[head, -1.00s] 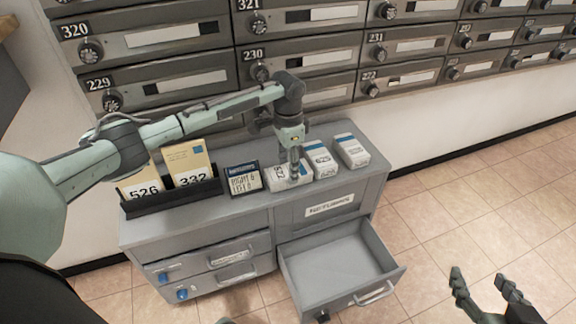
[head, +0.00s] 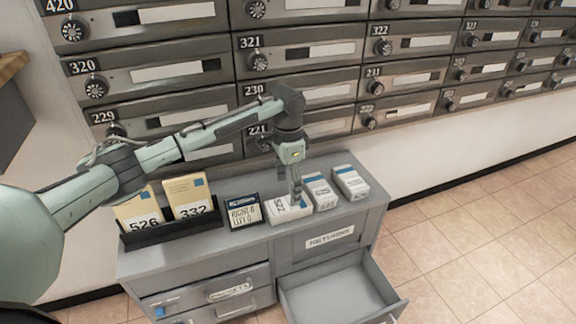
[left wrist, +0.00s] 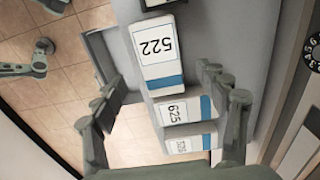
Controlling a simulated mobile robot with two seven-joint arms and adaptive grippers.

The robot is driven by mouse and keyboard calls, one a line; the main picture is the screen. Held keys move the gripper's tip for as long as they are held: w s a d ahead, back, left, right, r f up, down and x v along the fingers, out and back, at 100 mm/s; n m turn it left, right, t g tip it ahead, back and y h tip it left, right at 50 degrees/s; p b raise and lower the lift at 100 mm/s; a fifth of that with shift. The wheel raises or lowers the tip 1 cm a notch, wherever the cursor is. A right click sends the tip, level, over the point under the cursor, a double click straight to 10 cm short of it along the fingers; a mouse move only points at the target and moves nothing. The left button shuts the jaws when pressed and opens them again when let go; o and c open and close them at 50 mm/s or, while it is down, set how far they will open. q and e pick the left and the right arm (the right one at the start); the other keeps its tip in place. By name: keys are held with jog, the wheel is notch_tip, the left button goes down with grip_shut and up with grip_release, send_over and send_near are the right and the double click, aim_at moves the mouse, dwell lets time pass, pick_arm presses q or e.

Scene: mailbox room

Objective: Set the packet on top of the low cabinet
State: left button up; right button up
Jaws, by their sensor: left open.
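Three white packets with blue ends lie in a row on the low cabinet (head: 240,246). Packet 522 (head: 278,213) is the leftmost in the head view, and it also shows in the left wrist view (left wrist: 158,48). Packet 625 (head: 321,192) and a third packet (head: 351,183) lie to its right. My left gripper (head: 296,196) is open and empty, fingers pointing down, over packet 522's right end in the head view. Contact cannot be told. In the left wrist view its fingers (left wrist: 163,98) stand apart. My right gripper (left wrist: 38,62) shows only small there.
A black rack holds yellow envelopes 526 (head: 139,212) and 332 (head: 189,197). A small dark sign (head: 243,210) stands beside packet 522. An open, empty drawer (head: 340,290) juts from the cabinet. Numbered mailboxes (head: 300,55) line the wall behind.

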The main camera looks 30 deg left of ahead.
aim_at(288, 203)
pick_arm(q)
notch_tip(288, 203, up, 7)
jog(key=s+d+f+t+h, duration=0.1)
jog(key=s+d+f+t, duration=0.1)
jog(key=s+d+f, duration=0.4)
jog(key=s+d+f+t+h, duration=0.1)
jog(key=s+d+f, duration=0.45)
jog(key=d, duration=0.35)
jog(key=s+a+r+n+t+y, duration=0.2)
jog(key=s+a+n, duration=0.4)
jog(key=s+a, duration=0.3)
jog(key=s+r+t, duration=0.1)
jog(key=s+t, duration=0.1)
jog(key=s, duration=0.1)
jog(key=shift+s+a+r+y+p, duration=0.2)
jog(key=shift+s+a+y+p, duration=0.1)
jog(key=shift+a+p, duration=0.1)
pick_arm(e)
jog(key=s+d+f+g+h, duration=0.1)
jog(key=s+d+f+g, duration=0.1)
jog(key=s+d+f, duration=0.1)
jog(key=shift+s+d+m+g, duration=0.3)
jog(key=shift+s+d+g, duration=0.1)
jog(key=shift+s+d, duration=0.1)
